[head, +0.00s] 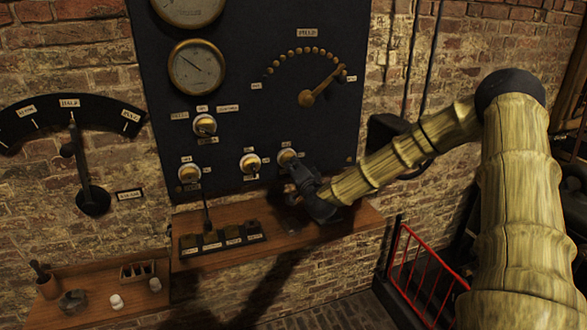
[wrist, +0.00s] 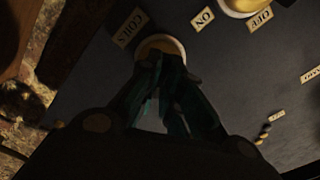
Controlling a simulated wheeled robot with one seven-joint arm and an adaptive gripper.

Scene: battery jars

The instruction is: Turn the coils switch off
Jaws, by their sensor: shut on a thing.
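The coils switch (wrist: 160,46) is a round knob with a brass-coloured face and pale rim, beside a "COILS" label (wrist: 130,27) in the wrist view. In the head view, the switch (head: 287,156) is the rightmost of the low row of knobs on the dark panel. My gripper (head: 294,170) reaches it from the lower right. In the wrist view, the dark fingers of my gripper (wrist: 163,66) are closed together on the knob. They cover its lower part, so its pointer direction cannot be told.
A neighbouring knob (head: 250,163) sits close to the left; its "ON" (wrist: 203,18) and "OFF" (wrist: 261,17) labels show in the wrist view. A wooden shelf (head: 340,222) juts out below my gripper. A lever (head: 320,86) stands above, and a red railing (head: 425,270) lower right.

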